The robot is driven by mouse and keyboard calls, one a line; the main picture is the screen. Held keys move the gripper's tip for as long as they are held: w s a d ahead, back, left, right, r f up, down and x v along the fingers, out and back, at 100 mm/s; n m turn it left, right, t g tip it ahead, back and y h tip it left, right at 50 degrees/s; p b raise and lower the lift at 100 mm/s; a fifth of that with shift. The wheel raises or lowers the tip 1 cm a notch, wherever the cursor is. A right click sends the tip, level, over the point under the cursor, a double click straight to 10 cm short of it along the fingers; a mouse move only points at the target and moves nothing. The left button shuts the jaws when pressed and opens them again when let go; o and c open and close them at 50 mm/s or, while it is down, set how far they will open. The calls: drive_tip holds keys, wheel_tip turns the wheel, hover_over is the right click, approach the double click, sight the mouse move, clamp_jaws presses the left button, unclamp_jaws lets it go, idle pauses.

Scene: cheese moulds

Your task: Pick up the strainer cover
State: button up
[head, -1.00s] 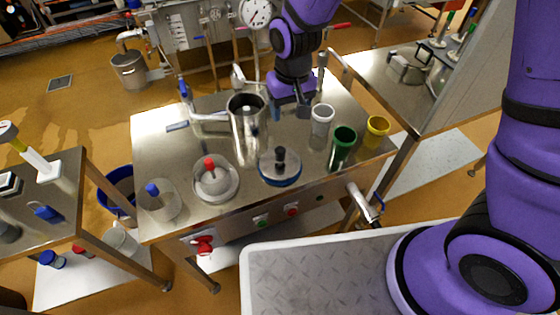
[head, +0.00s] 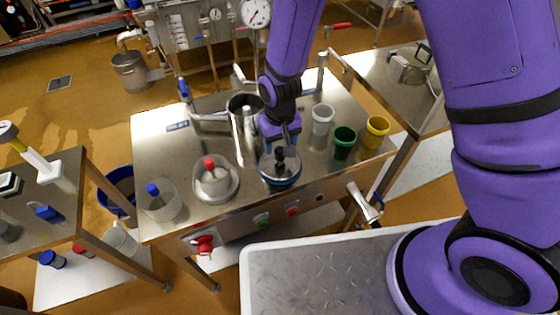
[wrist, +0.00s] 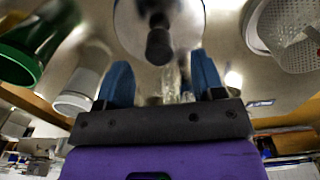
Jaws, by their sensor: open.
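The strainer cover (head: 280,178) appears to be the round metal disc with a blue rim and an upright black knob, lying near the front middle of the steel table. In the wrist view, its metal face and black knob (wrist: 158,45) show at the top centre. My gripper (head: 288,138) is just above and behind the knob in the head view. In the wrist view my gripper (wrist: 163,72) has its two blue fingers wide apart, with nothing between them. The knob lies a little beyond the fingertips; I see no contact.
A clear container (head: 162,203) stands farther left. Green (head: 344,140), white (head: 322,118) and yellow (head: 377,130) cups stand at right. A tall metal pot (head: 238,125) is behind.

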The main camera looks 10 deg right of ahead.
sight(280, 149)
drive_tip(key=shift+w+f, duration=0.2)
drive_tip(key=shift+f, duration=1.85)
clamp_jaws()
